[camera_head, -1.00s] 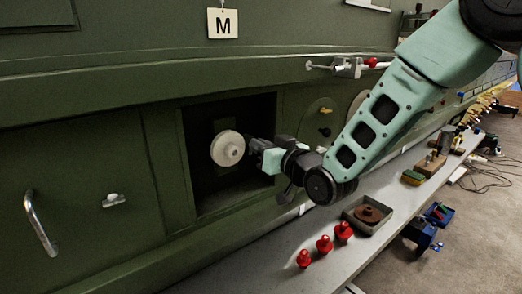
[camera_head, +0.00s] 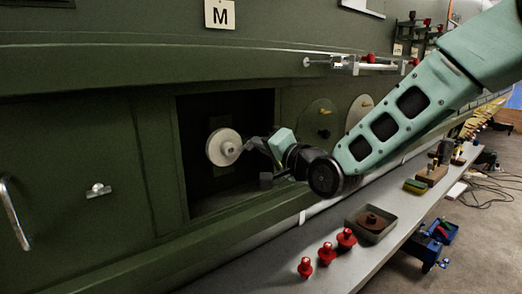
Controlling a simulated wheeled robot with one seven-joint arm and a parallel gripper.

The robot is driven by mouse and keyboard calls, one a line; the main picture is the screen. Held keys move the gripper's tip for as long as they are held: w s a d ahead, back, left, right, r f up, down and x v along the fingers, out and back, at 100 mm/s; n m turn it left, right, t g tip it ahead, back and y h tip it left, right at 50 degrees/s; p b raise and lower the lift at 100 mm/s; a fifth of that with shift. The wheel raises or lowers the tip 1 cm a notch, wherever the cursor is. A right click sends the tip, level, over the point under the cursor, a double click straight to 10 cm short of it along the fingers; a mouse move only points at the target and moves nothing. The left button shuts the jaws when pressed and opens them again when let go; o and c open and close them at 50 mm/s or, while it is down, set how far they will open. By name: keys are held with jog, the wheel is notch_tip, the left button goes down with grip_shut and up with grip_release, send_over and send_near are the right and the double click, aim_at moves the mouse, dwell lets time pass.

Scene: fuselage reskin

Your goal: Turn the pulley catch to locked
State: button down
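A pale round pulley (camera_head: 222,146) with a small hub at its centre sits in a dark square recess (camera_head: 200,196) in the green fuselage wall. My gripper (camera_head: 252,147) is at the right side of the recess, close to the pulley's right edge. Whether it touches the pulley or its hub cannot be told. The fingers are small and dark, and their opening is unclear. No separate catch can be made out clearly at the pulley; the gripper may hide part of it.
A small metal latch (camera_head: 98,190) and a bar handle (camera_head: 14,213) are on the panel at left. Below runs a grey shelf (camera_head: 290,240) with several red knobs (camera_head: 327,253) and a tray (camera_head: 370,236). Round covers (camera_head: 318,125) are right of the recess.

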jog(key=m, duration=0.5)
jog(key=shift+d+f+m, duration=0.1)
jog(key=shift+f+m, duration=0.2)
jog(key=shift+m, duration=0.1)
dwell(0.4)
jog(key=c, duration=1.6)
grip_release()
jog(key=shift+b+v, duration=3.7)
jog(key=shift+v, duration=4.95)
